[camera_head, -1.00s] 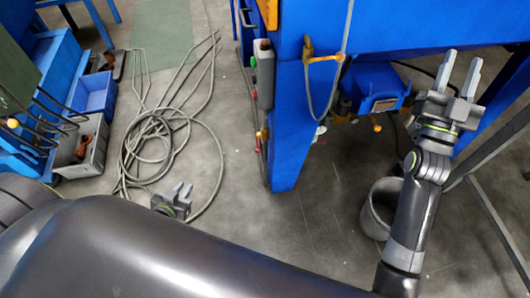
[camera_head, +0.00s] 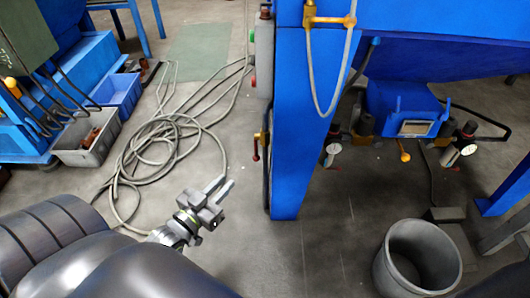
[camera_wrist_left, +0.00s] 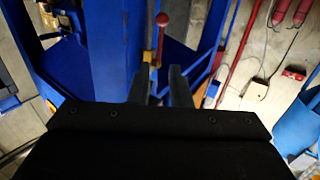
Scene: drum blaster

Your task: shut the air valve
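A small brass-coloured valve (camera_head: 264,137) with a red-tipped lever (camera_head: 256,151) sits low on the left side of the blue column; I take it for the air valve. In the left wrist view the lever's red knob (camera_wrist_left: 163,19) stands above the yellow fitting (camera_wrist_left: 149,56), just beyond my fingers. My left gripper (camera_head: 224,186) is left of the column and apart from the valve in the head view. Its two fingers (camera_wrist_left: 158,80) are apart with nothing seen between them. My right gripper is not in view.
The blue column (camera_head: 298,120) stands beside the valve. A coiled grey hose (camera_head: 165,140) lies on the floor at left. A grey bucket (camera_head: 420,258) stands at lower right. Pressure gauges (camera_head: 467,149) and a blue box (camera_head: 400,105) are under the machine. A grey crate (camera_head: 88,145) is at left.

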